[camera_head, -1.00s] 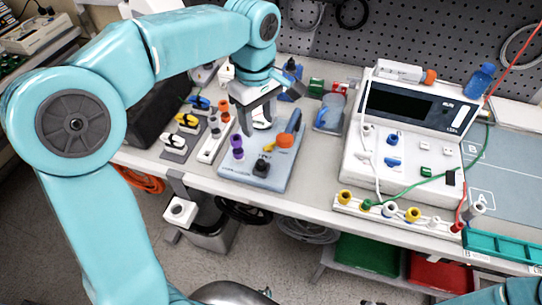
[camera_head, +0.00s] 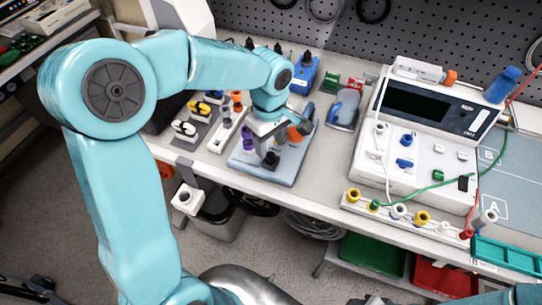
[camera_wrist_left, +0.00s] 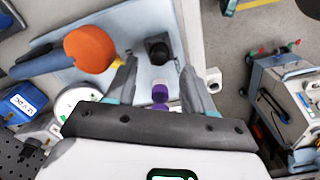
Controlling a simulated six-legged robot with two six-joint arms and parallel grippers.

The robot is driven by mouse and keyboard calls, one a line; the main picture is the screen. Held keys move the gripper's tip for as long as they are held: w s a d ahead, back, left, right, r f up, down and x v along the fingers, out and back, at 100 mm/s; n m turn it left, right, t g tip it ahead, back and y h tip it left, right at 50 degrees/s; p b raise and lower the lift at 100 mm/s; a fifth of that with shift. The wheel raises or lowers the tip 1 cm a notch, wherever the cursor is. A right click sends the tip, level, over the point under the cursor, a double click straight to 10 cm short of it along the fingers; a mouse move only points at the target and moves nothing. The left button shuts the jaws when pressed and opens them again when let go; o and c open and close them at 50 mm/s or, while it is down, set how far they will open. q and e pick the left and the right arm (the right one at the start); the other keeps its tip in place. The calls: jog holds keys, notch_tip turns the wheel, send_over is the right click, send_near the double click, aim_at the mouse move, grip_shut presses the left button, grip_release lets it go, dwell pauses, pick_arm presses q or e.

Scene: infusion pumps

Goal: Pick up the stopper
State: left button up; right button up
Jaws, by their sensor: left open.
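A small black stopper (camera_head: 270,158) on a square base stands near the front of the pale blue tray (camera_head: 248,165). In the left wrist view the black stopper (camera_wrist_left: 158,50) shows just beyond and between my left fingertips. My left gripper (camera_head: 266,143) points down over the tray, and its fingers (camera_wrist_left: 158,72) are open with nothing gripped between them. A purple piece (camera_wrist_left: 160,92) lies between the fingers, nearer the palm. An orange knob (camera_wrist_left: 90,48) on a blue handle is beside one fingertip. My left wrist hides part of the tray in the head view. My right gripper is not in view.
A white pump unit (camera_head: 408,160) stands to the right, with a strip of coloured fittings (camera_head: 397,210) before it. The table's front edge is close to the tray.

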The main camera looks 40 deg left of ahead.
aim_at(271, 154)
pick_arm(q)
notch_tip(271, 154, down, 4)
jog(key=shift+w+f, duration=0.1)
jog(key=shift+d, duration=0.1)
grip_shut()
